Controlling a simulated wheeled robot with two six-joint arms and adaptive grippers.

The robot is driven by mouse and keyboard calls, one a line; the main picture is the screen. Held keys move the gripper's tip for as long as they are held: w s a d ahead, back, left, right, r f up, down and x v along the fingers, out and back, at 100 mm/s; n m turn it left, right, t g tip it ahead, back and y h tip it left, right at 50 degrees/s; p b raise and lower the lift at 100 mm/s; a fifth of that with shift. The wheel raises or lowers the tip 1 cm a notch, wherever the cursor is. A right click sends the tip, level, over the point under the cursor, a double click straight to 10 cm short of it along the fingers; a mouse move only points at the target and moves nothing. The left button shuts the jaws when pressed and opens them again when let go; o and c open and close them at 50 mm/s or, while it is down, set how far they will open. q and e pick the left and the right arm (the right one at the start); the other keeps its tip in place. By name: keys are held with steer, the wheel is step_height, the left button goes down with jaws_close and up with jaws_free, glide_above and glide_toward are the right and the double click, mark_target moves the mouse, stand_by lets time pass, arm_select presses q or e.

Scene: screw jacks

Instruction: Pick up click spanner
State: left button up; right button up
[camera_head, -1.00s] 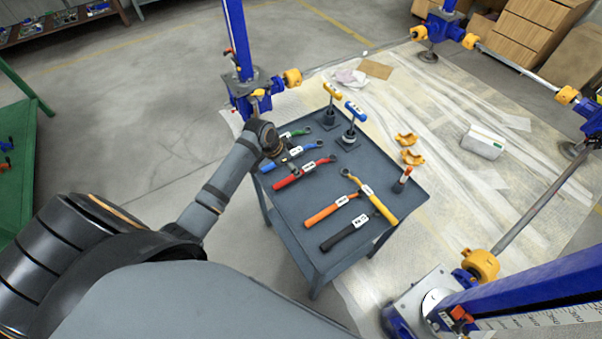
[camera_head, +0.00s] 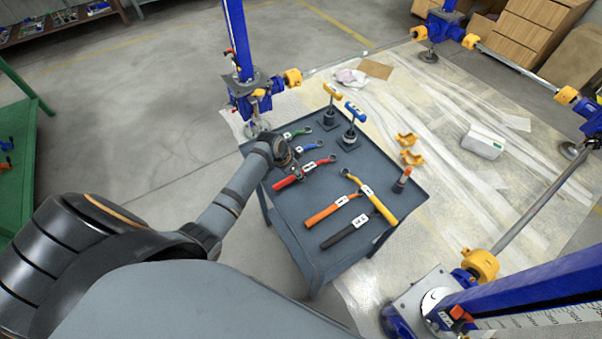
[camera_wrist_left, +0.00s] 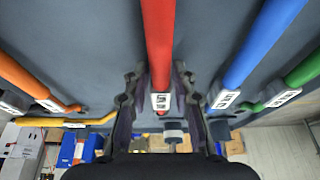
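Several spanners with coloured handles lie on a dark grey table; I cannot tell which is the click spanner. The red spanner (camera_head: 286,182) lies near the table's left edge. In the left wrist view the red handle (camera_wrist_left: 158,40) runs between the fingers of my left gripper (camera_wrist_left: 158,75), with a gap on each side. The left gripper (camera_head: 291,164) is open and over the red spanner, partly hidden by its own wrist in the head view. The blue spanner (camera_wrist_left: 262,45) and green spanner (camera_wrist_left: 300,78) lie to the right in the wrist view. My right gripper is not in view.
Orange (camera_head: 322,212), black (camera_head: 345,236) and yellow (camera_head: 380,206) spanners lie nearer the table's front. Two T-handled tools (camera_head: 350,125) stand at the back. A blue screw jack post (camera_head: 237,40) rises behind the table (camera_head: 290,235). The table's front left is bare.

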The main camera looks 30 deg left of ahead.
arm_select(q)
jaws_close()
steer(key=shift+r, duration=0.1)
